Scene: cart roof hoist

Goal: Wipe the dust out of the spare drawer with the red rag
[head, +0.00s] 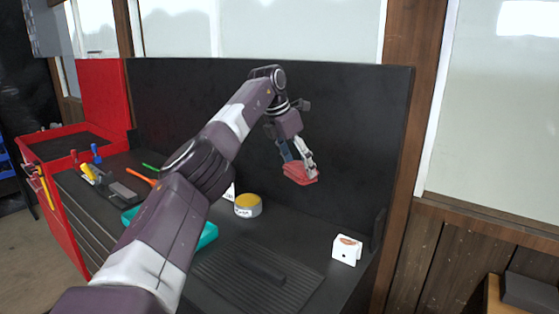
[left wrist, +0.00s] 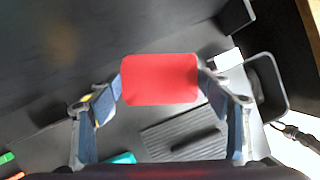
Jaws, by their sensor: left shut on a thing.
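My left gripper (head: 298,160) is shut on the red rag (head: 300,174), holding it above the back of the dark workbench. In the left wrist view the rag (left wrist: 160,80) is a flat red block between the two fingers. I cannot pick out the spare drawer or any dust for sure. Closed-looking drawer fronts (head: 78,222) show on the bench's left front. My right gripper is not in view.
On the bench are a yellow-topped tin (head: 248,205), a white block (head: 346,250), a ribbed dark mat (head: 225,277), a partly hidden teal tray (head: 208,236) and several tools at left. A dark back panel (head: 350,120) stands behind. A dark open container (left wrist: 268,85) shows in the wrist view.

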